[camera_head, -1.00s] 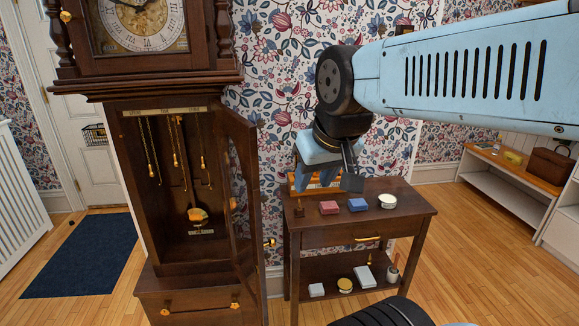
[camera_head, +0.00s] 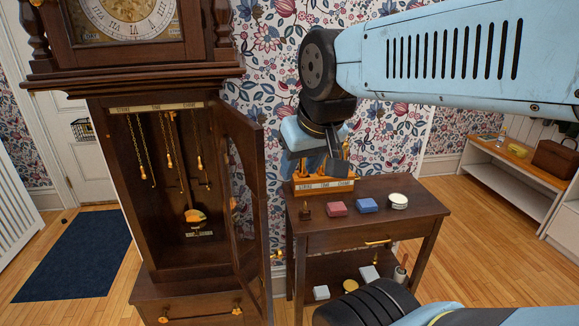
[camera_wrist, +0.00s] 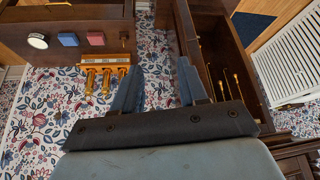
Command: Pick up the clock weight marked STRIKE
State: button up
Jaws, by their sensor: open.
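Brass weights stand in a wooden rack (camera_head: 322,186) on the side table, with a label strip that seems to read STRIKE, TIME, CHIME from left to right. In the wrist view the rack (camera_wrist: 104,60) is left of my fingers, its weights pointing toward the bottom of the picture. The STRIKE weight (camera_wrist: 121,69) appears to be the one at the right end there; its lettering is too small to read. My gripper (camera_wrist: 158,68) is open and empty, apart from the rack. In the head view my wrist hides part of the weights.
The tall clock (camera_head: 180,250) stands left of the table, its door (camera_head: 243,190) open and chains with hooks inside. The side table (camera_head: 400,215) holds a dark small stand, a red box (camera_head: 337,208), a blue box (camera_head: 367,205) and a white round tin (camera_head: 397,201).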

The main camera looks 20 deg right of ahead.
jog(key=shift+o, duration=1)
jog(key=shift+w, duration=0.15)
jog(key=o, duration=0.3)
jog(key=w+d+t, duration=0.1)
jog(key=w+d, duration=0.1)
jog(key=w, duration=0.2)
jog(key=w+d+f+t+h, duration=0.1)
jog(key=w+d, duration=0.1)
jog(key=w, duration=0.3)
jog(key=w+d+f, duration=0.1)
jog(key=w+d, duration=0.1)
jog(key=w, duration=0.3)
jog(key=shift+w+d+f+m+t, duration=0.15)
jog(key=shift+d+m+t, duration=0.2)
jog(key=shift+m+t, duration=0.05)
jog(key=shift+o, duration=0.2)
jog(key=w+d+f+t+h, duration=0.1)
jog(key=w+d+f+t, duration=0.35)
jog(key=w, duration=0.75)
jog(key=w+d+f+t, duration=0.3)
jog(key=d+f, duration=0.3)
jog(key=f, duration=0.1)
jog(key=w+d+f+t, duration=0.2)
jog(key=w+d+f, duration=0.1)
jog(key=d+f, duration=0.4)
jog(key=w, duration=1.3)
jog(key=shift+w+d+y, duration=0.3)
jog(key=shift+y, duration=0.1)
